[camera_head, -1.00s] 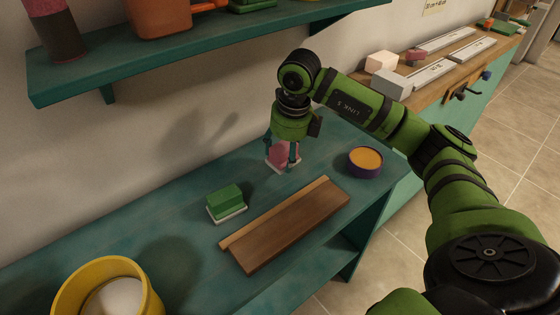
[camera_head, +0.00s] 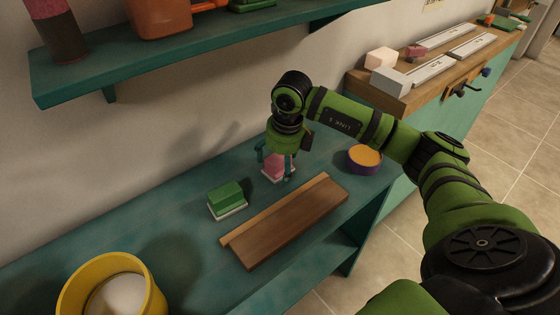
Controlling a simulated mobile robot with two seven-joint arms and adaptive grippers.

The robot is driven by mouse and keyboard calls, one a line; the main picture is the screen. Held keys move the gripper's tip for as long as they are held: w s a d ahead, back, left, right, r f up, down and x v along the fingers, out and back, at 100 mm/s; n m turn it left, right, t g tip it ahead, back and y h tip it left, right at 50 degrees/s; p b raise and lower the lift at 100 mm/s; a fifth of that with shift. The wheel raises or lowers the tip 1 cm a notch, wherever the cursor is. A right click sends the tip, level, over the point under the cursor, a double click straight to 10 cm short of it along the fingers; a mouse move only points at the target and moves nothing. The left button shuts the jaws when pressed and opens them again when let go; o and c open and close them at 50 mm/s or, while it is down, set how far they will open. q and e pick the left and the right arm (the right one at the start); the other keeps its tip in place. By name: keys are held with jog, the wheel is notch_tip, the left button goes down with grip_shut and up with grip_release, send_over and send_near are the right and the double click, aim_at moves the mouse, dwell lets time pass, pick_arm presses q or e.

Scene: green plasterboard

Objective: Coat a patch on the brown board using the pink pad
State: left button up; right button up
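The brown board (camera_head: 290,225) lies on the teal bench, with a lighter strip along its far long edge. My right gripper (camera_head: 275,163) points down beyond the board's far edge, left of its right end. Its fingers stand on either side of the pink pad (camera_head: 276,167), which has a pale underside, and appear shut on it. The pad is apart from the board; I cannot tell whether it touches the bench. My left gripper is out of view.
A green block on a white base (camera_head: 226,200) sits left of the board. A yellow tub (camera_head: 112,278) with white contents stands at the front left. A teal shelf (camera_head: 190,48) overhangs the back. A wooden-topped counter (camera_head: 395,95) stands at the right.

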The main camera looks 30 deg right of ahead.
aim_at(277, 158)
jog(key=shift+f, duration=0.1)
jog(key=r, duration=0.2)
jog(key=r+b, duration=0.1)
jog(key=r, duration=0.3)
jog(key=shift+s+a+r, duration=0.15)
jog(key=shift+s+a, duration=0.1)
jog(key=shift+a, duration=0.1)
jog(key=shift+r, duration=0.35)
jog(key=shift+s, duration=0.15)
